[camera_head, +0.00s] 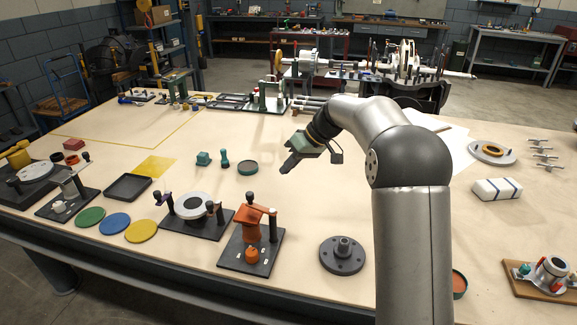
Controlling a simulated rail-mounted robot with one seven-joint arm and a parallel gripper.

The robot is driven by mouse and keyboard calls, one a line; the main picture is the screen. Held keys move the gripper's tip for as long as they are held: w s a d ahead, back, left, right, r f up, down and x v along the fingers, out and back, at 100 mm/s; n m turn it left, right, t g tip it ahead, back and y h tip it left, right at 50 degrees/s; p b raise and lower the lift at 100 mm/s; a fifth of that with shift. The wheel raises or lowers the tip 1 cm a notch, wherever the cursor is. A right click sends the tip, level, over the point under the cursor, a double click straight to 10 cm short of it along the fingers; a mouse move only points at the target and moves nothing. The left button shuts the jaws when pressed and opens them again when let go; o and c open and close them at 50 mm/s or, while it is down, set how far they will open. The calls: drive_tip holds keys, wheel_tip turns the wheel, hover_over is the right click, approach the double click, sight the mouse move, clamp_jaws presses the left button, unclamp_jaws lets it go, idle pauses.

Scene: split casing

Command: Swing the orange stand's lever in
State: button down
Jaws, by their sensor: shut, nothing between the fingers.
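The orange stand (247,221) stands upright on a dark base plate (232,260) near the front edge of the table. At its top is a short orange lever (262,209) pointing right, with a dark knob above the stand's top. A dark post (273,229) stands under the lever's right end; I cannot tell whether they touch. A small round orange part (252,254) sits at the front of the plate. My gripper (283,170) is shut and empty, above the table behind and to the right of the stand, clear of it.
A plate with a white ring (194,206) and posts stands left of the orange stand. A dark round flange (342,254) lies to its right.

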drive_tip(key=s+a+f+p, duration=0.1)
drive_tip(key=a+f, duration=0.4)
drive_tip(key=a, duration=0.2)
drive_tip(key=shift+s+a+f+p, duration=0.15)
drive_tip(key=shift+s+f+p, duration=0.15)
drive_tip(key=shift+s+p, duration=0.05)
